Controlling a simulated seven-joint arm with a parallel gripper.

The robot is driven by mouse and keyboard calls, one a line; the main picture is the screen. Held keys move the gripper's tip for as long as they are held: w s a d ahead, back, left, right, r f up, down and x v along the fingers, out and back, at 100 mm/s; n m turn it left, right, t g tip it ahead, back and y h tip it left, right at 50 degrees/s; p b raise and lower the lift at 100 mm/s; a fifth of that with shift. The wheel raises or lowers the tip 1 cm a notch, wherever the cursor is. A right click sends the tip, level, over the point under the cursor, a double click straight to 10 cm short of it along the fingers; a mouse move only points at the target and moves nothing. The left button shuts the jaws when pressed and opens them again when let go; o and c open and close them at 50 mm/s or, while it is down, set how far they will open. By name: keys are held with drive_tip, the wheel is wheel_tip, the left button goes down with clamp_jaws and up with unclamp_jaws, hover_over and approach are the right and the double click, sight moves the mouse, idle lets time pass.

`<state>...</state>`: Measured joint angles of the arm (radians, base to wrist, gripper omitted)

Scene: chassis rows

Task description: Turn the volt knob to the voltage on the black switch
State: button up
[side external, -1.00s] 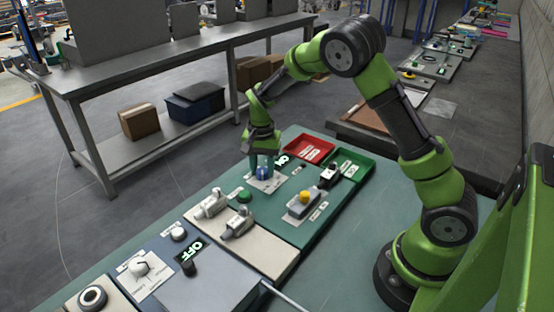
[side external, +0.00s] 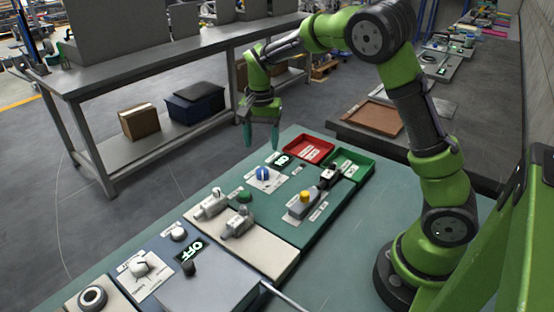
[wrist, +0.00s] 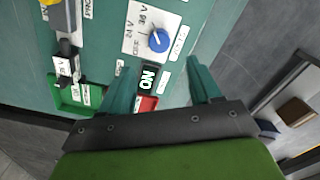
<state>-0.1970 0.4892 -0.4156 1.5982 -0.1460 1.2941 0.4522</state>
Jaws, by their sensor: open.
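The blue volt knob (side external: 263,173) sits on a white dial card (side external: 272,184) on the green panel. In the wrist view the knob (wrist: 159,41) has a white mark pointing up and left, toward the printed voltages; one reads 24 V, another looks like 36 V. The black switch (side external: 328,177) is right of the knob in the side view. In the wrist view the switch (wrist: 65,48) has a white voltage tag (wrist: 62,68), its figures too small to read surely. My gripper (side external: 261,140) is open and empty, above and apart from the knob.
A red tray (side external: 309,150) and a green tray (side external: 354,163) lie at the panel's far end. A yellow button (side external: 306,196) on a grey box, a green button (side external: 244,196) and grey switches (side external: 238,223) stand nearby. An ON sign (wrist: 148,79) is beside the dial card.

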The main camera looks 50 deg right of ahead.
wheel_tip(320, 180, up, 8)
idle(0.5)
drive_tip(key=s+a+r+n+t+y, duration=0.1)
drive_tip(key=s+a+n+t, duration=0.2)
drive_tip(key=s, duration=0.7)
drive_tip(key=s+a+r+n+t+y, duration=0.1)
drive_tip(key=s+a+n+t, duration=0.3)
drive_tip(key=s, duration=0.7)
drive_tip(key=shift+a+r+n, duration=0.65)
drive_tip(key=shift+r+n, duration=0.05)
